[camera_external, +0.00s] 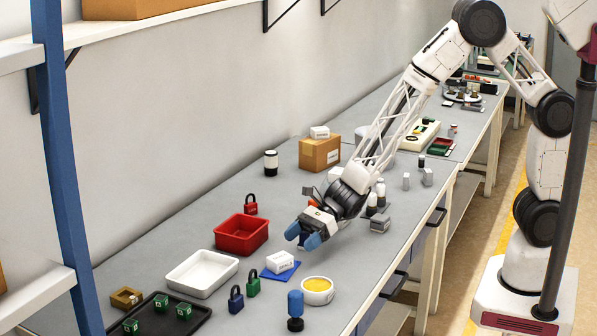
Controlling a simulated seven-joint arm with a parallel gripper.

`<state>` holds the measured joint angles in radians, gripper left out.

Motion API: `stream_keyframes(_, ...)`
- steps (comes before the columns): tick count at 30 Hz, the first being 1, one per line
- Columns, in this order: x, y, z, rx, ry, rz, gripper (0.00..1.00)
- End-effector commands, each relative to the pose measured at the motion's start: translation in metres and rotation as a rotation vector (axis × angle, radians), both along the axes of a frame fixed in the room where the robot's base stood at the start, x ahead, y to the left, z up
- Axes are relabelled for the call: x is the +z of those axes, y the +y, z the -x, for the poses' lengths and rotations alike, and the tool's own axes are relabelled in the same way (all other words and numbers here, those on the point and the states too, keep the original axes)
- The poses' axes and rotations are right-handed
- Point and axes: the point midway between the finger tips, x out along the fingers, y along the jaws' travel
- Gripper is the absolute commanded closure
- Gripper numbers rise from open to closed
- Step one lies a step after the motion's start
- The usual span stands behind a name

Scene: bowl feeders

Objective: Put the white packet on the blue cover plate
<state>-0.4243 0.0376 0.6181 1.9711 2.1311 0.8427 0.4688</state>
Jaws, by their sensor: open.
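A white packet (280,261) with dark lettering lies on the blue cover plate (267,274), whose edges show around it. The packet looks flat and at rest on the plate. My gripper (303,239), with blue fingertips, is open above and to the right of the packet, apart from it. Nothing shows between the fingers. Another small white packet (320,132) sits on top of a cardboard box (320,154) farther back.
A red bin (241,247) and a white tray (202,288) stand left of the plate. A green padlock (253,284), a blue padlock (236,300) and a bowl with yellow contents (318,290) stand in front. A blue-topped stamp-like item (295,309) is near the table edge.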

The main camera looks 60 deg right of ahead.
Motion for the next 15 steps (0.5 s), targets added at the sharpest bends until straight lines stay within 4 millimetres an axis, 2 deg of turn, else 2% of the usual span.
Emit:
stream_keyframes(6,0.010,-0.021,0.008,-0.001,-0.001,-0.001,0.28)
stream_keyframes(15,0.015,-0.033,0.013,0.000,-0.001,-0.001,0.28)
